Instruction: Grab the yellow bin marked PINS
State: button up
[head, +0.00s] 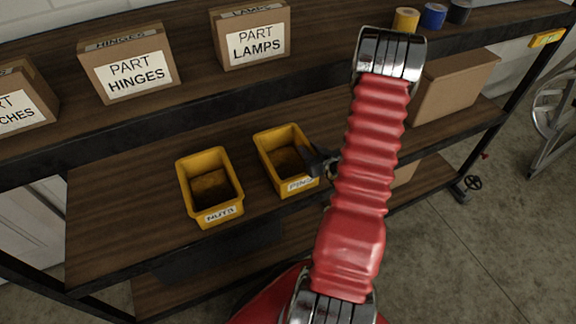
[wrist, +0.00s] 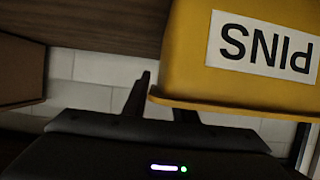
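The yellow bin marked PINS (head: 266,155) stands on the middle wooden shelf, with its white label on the front. In the wrist view the bin (wrist: 190,60) fills the upper right, its label upside down. My gripper (head: 314,161) is at the bin's right side wall, partly hidden by my red arm. In the wrist view my gripper (wrist: 164,103) is open, with a finger on each side of the rim at that wall. One finger shows beside the bin with a small gap. The other is mostly hidden behind the bin.
A yellow bin marked NUTS (head: 184,176) stands to the left on the same shelf (head: 120,215). Boxes marked HINGES (head: 128,50) and LAMPS (head: 240,20) sit on the shelf above. A plain cardboard box (head: 455,88) stands behind my arm on the right.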

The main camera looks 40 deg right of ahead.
jog(key=shift+c, duration=0.5)
grip_shut()
dwell(1.3)
